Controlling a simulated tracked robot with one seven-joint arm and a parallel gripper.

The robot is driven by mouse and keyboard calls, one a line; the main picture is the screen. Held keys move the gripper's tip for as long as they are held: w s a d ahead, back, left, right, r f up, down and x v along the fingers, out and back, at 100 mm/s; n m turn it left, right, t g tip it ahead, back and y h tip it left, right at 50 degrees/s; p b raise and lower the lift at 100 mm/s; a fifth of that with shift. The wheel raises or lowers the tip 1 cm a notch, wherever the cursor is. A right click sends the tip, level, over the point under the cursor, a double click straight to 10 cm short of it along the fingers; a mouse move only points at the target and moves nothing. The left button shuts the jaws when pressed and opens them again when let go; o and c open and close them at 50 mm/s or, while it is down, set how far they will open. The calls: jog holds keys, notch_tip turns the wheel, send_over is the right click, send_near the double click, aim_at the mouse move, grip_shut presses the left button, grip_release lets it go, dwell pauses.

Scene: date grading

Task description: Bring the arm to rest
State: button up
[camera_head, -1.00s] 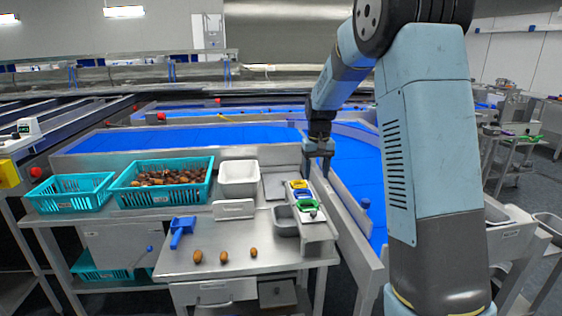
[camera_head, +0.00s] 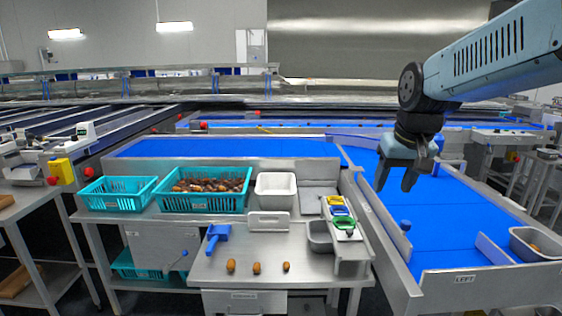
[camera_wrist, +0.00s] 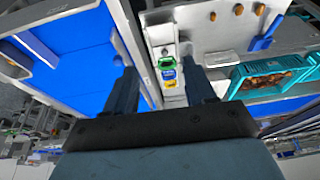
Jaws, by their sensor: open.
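My gripper (camera_head: 396,180) hangs open and empty above the blue conveyor belt (camera_head: 440,235), to the right of the steel work table (camera_head: 215,268). In the wrist view my gripper (camera_wrist: 160,82) shows two dark fingers spread apart with nothing between them. Beyond the fingers in that view are the blue belt (camera_wrist: 70,60) and the row of coloured rings. My arm (camera_head: 490,55) reaches in from the upper right.
A teal crate of dates (camera_head: 205,208), an empty teal crate (camera_head: 118,206), a white tub (camera_head: 276,202) and a blue scoop (camera_head: 217,236) stand on the left side. Three dates (camera_head: 257,268) lie on the table. A green ring (camera_head: 344,223) sits on the narrow ledge.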

jog(key=s+f+t, duration=0.1)
jog(key=s, duration=1.1)
jog(key=shift+t, duration=0.4)
